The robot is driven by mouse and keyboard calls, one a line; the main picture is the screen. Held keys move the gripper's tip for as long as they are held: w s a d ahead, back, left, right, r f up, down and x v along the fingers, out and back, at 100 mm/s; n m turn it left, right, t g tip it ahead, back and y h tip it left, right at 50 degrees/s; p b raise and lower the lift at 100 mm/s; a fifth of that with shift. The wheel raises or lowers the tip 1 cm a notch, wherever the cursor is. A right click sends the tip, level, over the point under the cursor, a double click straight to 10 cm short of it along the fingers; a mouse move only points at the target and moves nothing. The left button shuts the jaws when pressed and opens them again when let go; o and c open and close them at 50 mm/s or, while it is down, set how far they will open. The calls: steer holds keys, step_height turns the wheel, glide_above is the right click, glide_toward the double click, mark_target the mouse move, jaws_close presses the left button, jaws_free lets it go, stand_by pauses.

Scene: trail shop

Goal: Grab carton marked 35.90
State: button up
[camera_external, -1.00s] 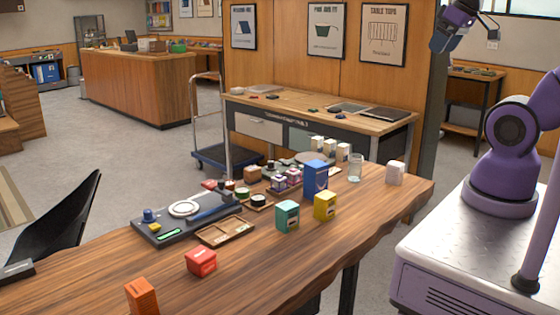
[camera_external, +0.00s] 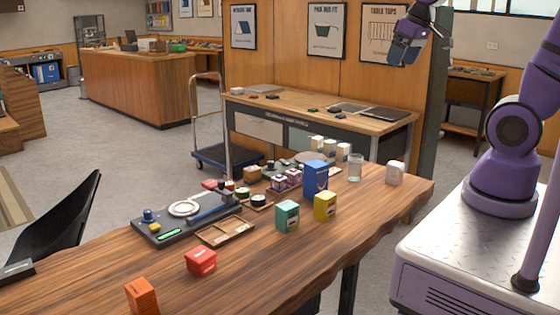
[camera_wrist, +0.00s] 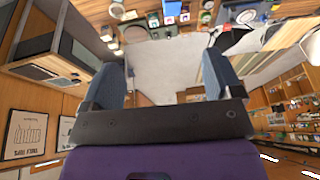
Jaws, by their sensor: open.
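Several cartons stand on the wooden table (camera_external: 340,222): a teal one (camera_external: 288,216), a yellow one (camera_external: 325,206), a tall blue one (camera_external: 315,178), a red one (camera_external: 201,261), an orange one (camera_external: 142,296) and a white one (camera_external: 395,173). The price marks are too small to read, so I cannot tell which carton bears 35.90. My gripper (camera_external: 405,55) is high above the table's right end, well apart from all cartons. In the wrist view my gripper (camera_wrist: 160,72) is open, with nothing between its two fingers.
A glass jar (camera_external: 355,167) stands near the white carton. Small boxes crowd the far edge. The table's front middle is clear. A workbench (camera_external: 330,108) stands behind.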

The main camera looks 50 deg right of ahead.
steer(key=w+a+f+g, duration=0.1)
steer(key=w+a+f, duration=0.2)
steer(key=w+f, duration=0.4)
steer(key=g, duration=0.3)
glide_toward(325, 204)
steer(key=w+d, duration=0.1)
steer(key=d, duration=0.1)
steer(key=shift+w+d+f, duration=0.35)
steer(key=shift+d, duration=0.05)
steer(key=shift+w+a+f, duration=0.1)
steer(key=shift+a+f, duration=0.05)
steer(key=shift+f, duration=2.7)
steer(key=shift+a+f, duration=0.1)
steer(key=shift+f, duration=2.75)
steer(key=c, duration=1.1)
steer(key=shift+r, duration=0.1)
